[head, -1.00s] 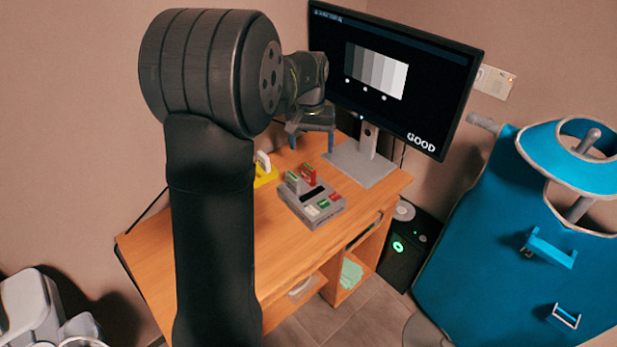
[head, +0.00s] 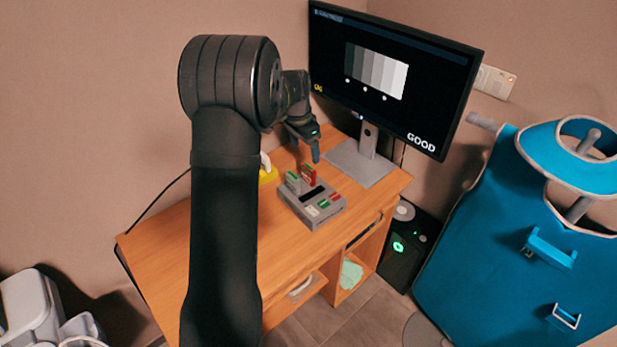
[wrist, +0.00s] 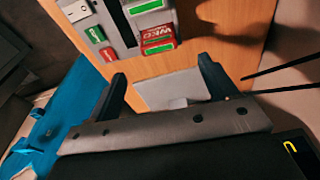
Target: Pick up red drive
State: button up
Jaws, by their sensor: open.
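The red drive (head: 309,174) stands upright at the back of a grey dock (head: 318,216) on the wooden desk. In the wrist view the red drive (wrist: 158,38) shows a green label and lies just beyond the fingertips. My gripper (head: 308,153) is above and behind the drive, apart from it. In the wrist view my gripper (wrist: 162,72) has its fingers spread with nothing between them. A green-topped drive (head: 293,180) stands left of the red one. Smaller red and green pieces lie at the dock's front right.
A monitor (head: 400,75) on a grey stand (head: 345,164) rises close behind and right of my gripper. A yellow object (head: 268,176) sits on the desk left of the dock, partly behind my arm. The desk front (head: 275,255) is clear.

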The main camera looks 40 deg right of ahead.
aim_at(308, 167)
jog(key=f, duration=0.3)
jog(key=d+f, duration=0.1)
jog(key=f, duration=0.6)
jog(key=shift+s+d+f, duration=0.1)
jog(key=shift+d+f, duration=0.2)
jog(key=shift+f, duration=0.05)
jog(key=shift+c, duration=0.5)
jog(key=c, duration=1.1)
jog(key=shift+c, duration=0.2)
jog(key=shift+r, duration=0.1)
